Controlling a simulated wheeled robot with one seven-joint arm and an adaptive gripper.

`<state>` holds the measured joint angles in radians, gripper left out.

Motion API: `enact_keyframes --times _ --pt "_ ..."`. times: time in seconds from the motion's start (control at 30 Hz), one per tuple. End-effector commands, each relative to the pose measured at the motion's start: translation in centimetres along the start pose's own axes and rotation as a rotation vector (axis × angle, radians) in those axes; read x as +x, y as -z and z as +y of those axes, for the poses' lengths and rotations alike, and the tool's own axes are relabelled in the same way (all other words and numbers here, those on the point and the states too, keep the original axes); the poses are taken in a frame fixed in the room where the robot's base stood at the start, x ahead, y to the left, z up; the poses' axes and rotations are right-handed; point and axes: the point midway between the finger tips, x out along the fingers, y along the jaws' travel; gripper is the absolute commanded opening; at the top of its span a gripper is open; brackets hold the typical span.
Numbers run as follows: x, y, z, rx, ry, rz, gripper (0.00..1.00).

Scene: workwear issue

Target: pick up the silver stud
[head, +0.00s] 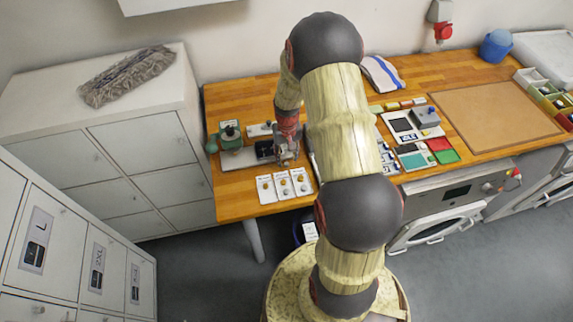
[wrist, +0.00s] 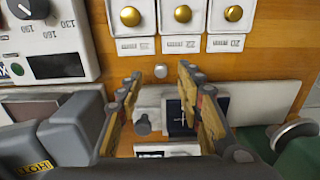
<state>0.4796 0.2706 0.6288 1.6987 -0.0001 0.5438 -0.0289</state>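My gripper (wrist: 160,76) is open, pointing down over the wooden worktop, with nothing held between its fingers. A small silver-grey piece (wrist: 160,71) lies on the wood between the fingertips, apart from both. A second grey, round-headed stud shape (wrist: 143,124) shows lower down between the fingers, in front of a white block. I cannot tell for certain which of the two is the silver stud. In the head view my gripper (head: 288,153) is low over the worktop, and the stud cannot be made out there.
White cards with gold studs (wrist: 183,14) lie near the worktop's front edge. A dark blue box (wrist: 179,118) is beside the right finger. A green press (head: 231,140) stands at the left. A dial unit (wrist: 40,40) is at the wrist view's upper left.

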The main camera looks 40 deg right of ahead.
Motion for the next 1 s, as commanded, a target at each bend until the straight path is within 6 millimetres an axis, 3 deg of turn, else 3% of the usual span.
enact_keyframes --times 0.2,0.43,1.0 --pt "3.0 0.1 -0.1 0.0 0.0 0.0 0.36" --pt "3.1 0.1 -0.1 0.0 0.0 0.002 0.36" --pt "3.1 0.1 -0.1 0.0 0.0 0.002 0.04"
